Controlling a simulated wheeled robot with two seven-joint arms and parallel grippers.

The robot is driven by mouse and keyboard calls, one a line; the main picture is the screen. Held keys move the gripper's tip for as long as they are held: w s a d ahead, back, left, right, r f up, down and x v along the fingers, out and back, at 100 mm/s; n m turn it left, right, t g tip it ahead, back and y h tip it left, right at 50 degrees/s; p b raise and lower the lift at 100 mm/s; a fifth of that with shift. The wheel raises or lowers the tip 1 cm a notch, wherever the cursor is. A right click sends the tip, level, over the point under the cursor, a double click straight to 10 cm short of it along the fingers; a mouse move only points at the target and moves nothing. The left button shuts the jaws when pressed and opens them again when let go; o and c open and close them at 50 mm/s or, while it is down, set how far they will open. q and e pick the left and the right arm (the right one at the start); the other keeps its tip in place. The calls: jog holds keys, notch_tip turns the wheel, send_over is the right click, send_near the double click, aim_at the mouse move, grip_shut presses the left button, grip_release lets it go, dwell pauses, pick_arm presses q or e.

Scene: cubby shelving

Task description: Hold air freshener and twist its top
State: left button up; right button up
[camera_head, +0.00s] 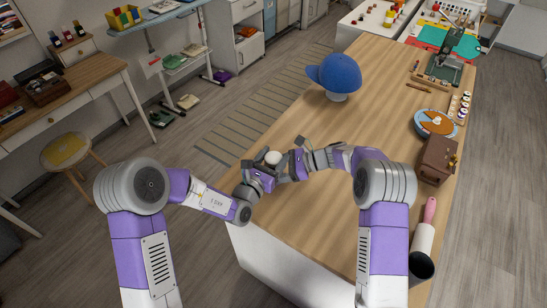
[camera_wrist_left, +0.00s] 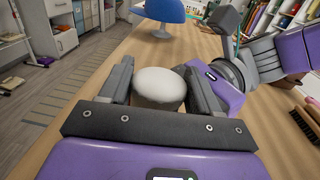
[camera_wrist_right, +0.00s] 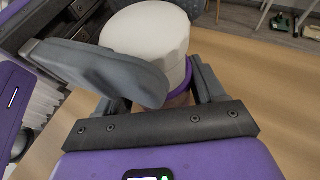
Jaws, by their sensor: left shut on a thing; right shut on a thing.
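The air freshener (camera_head: 273,157) has a white, rounded top and stands between my two grippers over the near left part of the wooden table. My left gripper (camera_head: 266,170) is shut on it; its top (camera_wrist_left: 160,86) shows between the two grey fingers in the left wrist view. My right gripper (camera_head: 286,166) comes from the right and is shut on it too. In the right wrist view the white top (camera_wrist_right: 148,32) has a purple band (camera_wrist_right: 181,86) below it, and a grey finger crosses in front. The lower body is mostly hidden by the fingers.
A blue cap (camera_head: 336,73) sits on a white stand farther back on the table (camera_head: 350,150). A brown box (camera_head: 436,160), a blue-rimmed plate (camera_head: 427,130) and a white cylinder with a pink handle (camera_head: 424,240) line the right edge. The table's middle is clear.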

pick_arm(q)
jog(key=shift+r, duration=0.1)
dwell(0.3)
jog(key=o, duration=0.9)
jog(key=shift+o, duration=0.3)
